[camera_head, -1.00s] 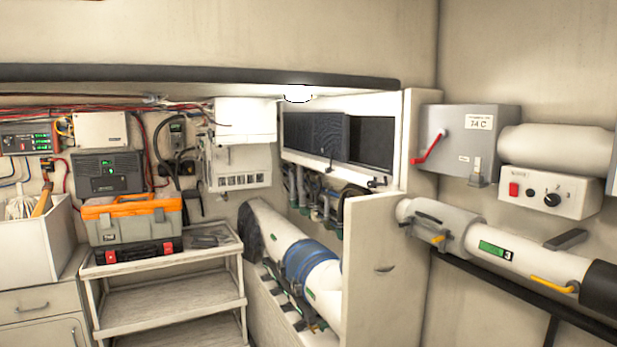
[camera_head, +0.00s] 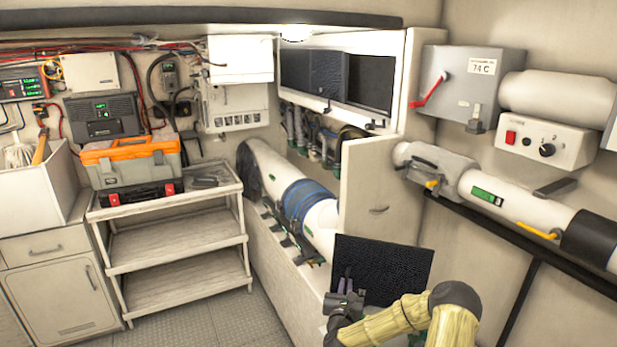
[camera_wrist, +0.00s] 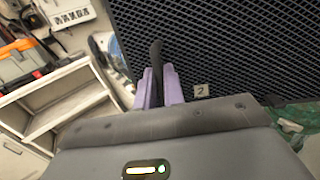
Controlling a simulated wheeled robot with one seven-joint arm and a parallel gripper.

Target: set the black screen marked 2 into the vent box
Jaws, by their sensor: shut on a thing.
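The black mesh screen (camera_head: 388,268) is in my gripper (camera_head: 345,300), low in the head view. In the wrist view the screen (camera_wrist: 225,45) fills the upper right and bears a small label reading 2. My gripper (camera_wrist: 157,85) has its purple fingers shut on a dark upright part at the screen's near edge. The vent box (camera_head: 398,97) is the white-framed box on the back wall, above and behind the held screen. Dark panels show at its left and middle, and its right bay is dark; I cannot tell how deep it is. The held screen is clear of the box.
A white upright panel (camera_head: 367,195) stands below the vent box, beside a pipe with a blue band (camera_head: 305,205). A grey switch box (camera_head: 470,85) and thick pipe (camera_head: 530,205) line the right wall. A shelf cart (camera_head: 180,260) stands left, with open floor (camera_head: 230,318) near it.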

